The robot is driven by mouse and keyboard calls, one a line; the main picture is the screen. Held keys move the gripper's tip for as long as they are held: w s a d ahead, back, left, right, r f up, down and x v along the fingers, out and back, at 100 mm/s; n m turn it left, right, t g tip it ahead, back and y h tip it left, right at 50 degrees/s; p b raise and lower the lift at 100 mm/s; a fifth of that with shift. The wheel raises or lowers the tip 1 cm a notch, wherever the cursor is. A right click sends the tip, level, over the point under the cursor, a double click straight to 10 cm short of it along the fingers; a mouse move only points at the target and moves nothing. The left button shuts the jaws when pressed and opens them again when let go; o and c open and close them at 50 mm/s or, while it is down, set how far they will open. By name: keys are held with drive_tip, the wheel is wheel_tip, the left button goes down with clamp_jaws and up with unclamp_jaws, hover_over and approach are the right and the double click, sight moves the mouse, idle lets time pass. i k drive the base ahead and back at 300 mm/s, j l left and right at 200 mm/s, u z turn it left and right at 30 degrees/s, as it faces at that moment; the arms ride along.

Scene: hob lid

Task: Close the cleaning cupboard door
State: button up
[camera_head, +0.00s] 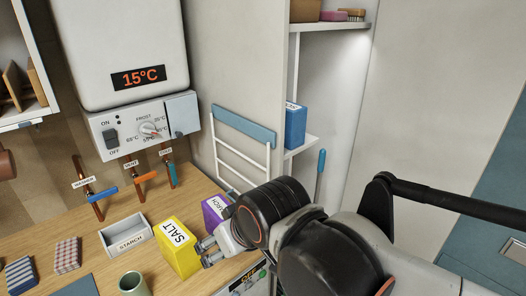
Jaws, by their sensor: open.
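The cleaning cupboard stands open in the middle right, with its shelves (333,28) and its side panel (235,70) showing. A wide pale panel (450,90) to the right of the opening looks like its door, swung open; I see no handle, and my arm covers its lower part. My gripper (207,253) is open at the lower middle, left of the cupboard, with its fingers close to the yellow salt box (176,249). I cannot tell whether they touch it. The gripper is well away from the pale panel.
A blue box (295,126) and brushes (351,14) stand on the cupboard shelves. A blue-and-white rack (243,126) hangs on the side panel. A purple box (214,210), a starch tray (126,239) and a green cup (133,284) stand on the wooden counter (95,258).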

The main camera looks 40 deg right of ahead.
sight(446, 79)
drive_tip(key=k+j+z, duration=0.1)
drive_tip(key=k+z, duration=0.3)
drive_tip(key=k, duration=0.15)
drive_tip(key=k+z, duration=0.4)
drive_tip(key=k, duration=0.15)
